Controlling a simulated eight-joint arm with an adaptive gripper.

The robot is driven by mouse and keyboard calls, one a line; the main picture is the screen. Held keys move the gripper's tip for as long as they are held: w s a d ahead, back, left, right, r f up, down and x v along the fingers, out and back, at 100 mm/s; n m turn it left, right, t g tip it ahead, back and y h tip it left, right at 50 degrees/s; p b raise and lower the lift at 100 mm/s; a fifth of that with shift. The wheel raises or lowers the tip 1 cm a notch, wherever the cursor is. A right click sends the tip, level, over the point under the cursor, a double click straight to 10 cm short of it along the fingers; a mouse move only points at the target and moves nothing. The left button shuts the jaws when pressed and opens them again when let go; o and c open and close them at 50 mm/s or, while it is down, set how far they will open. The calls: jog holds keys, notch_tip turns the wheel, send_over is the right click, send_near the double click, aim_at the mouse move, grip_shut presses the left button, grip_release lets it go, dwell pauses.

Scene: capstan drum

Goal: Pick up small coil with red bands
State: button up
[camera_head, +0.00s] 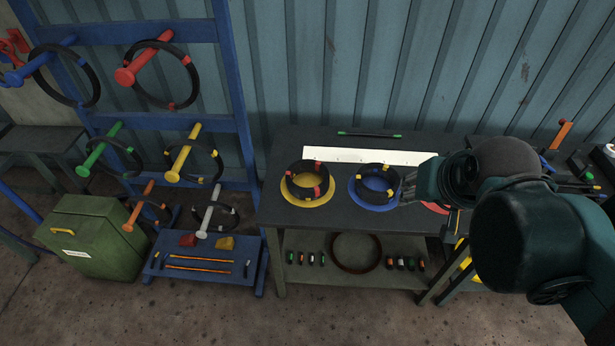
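A small black coil with red bands (299,192) lies on a yellow disc (306,204) on the left part of the dark table. A similar black coil with yellow bands (370,194) lies on a blue disc (377,207) to its right. My gripper (406,188) is at the right side of the blue disc, close to the yellow-banded coil and apart from the red-banded one. The fingers are small and dark in this view, so their opening and any contact are unclear. My arm partly hides a red disc (433,207) farther right.
A white strip (350,155) and a dark rod with green ends (369,134) lie behind the coils. A blue rack (240,110) at left holds coils on coloured pegs, including a larger red-banded coil (193,77). The lower shelf (335,275) holds small parts.

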jog(key=w+a+r+m+g, duration=0.1)
jog(key=w+a+m, duration=0.15)
jog(key=w, duration=0.45)
jog(key=w+a+r+m+g, duration=0.1)
jog(key=w+a+m, duration=0.15)
jog(key=w, duration=0.35)
jog(key=m+g, duration=0.5)
jog(key=m, duration=0.9)
send_over(314, 162)
notch_tip(314, 162, down, 25)
jog(key=shift+d+f, duration=0.1)
jog(key=shift+f, duration=0.05)
jog(key=shift+w+a+f+m, duration=0.15)
jog(key=shift+a+f+m, duration=0.05)
jog(key=shift+f+m, duration=0.2)
jog(key=shift+f, duration=0.1)
jog(key=shift+f, duration=1.2)
